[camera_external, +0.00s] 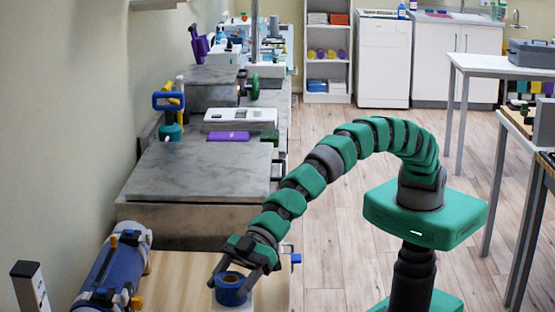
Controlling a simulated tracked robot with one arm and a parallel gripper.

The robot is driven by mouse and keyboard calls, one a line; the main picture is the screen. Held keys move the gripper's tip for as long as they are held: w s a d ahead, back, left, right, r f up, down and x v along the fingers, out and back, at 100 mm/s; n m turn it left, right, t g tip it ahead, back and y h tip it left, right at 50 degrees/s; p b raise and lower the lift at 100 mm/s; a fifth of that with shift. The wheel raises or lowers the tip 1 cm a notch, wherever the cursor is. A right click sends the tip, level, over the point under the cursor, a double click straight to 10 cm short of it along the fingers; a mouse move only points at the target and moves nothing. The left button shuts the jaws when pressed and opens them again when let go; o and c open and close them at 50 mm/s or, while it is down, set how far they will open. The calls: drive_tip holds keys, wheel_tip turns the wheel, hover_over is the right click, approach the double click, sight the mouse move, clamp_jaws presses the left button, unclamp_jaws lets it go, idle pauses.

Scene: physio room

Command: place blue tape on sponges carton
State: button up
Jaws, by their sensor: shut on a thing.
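The blue tape (231,291) is a roll near the bottom of the view, above the front part of the wooden table. My gripper (232,284) reaches down from the upper right and is shut on the blue tape, with one finger on each side of it. A pale surface shows just under the tape. I cannot tell whether it is the sponges carton, or whether the tape touches it. No carton can be clearly made out.
A blue and grey cylindrical device (115,268) lies left of my gripper on the wooden table (185,275). Behind stands a grey stone-topped block (200,170), with a purple item (228,136) and a white device (240,118) beyond.

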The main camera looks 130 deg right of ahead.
sight(236, 276)
drive_tip(key=shift+f, duration=0.1)
drive_tip(key=o, duration=1)
drive_tip(key=shift+r, duration=0.2)
drive_tip(key=shift+b+v, duration=0.4)
drive_tip(key=shift+v, duration=0.95)
drive_tip(key=v, duration=0.3)
drive_tip(key=shift+s, duration=0.2)
drive_tip(key=shift+v, duration=2.95)
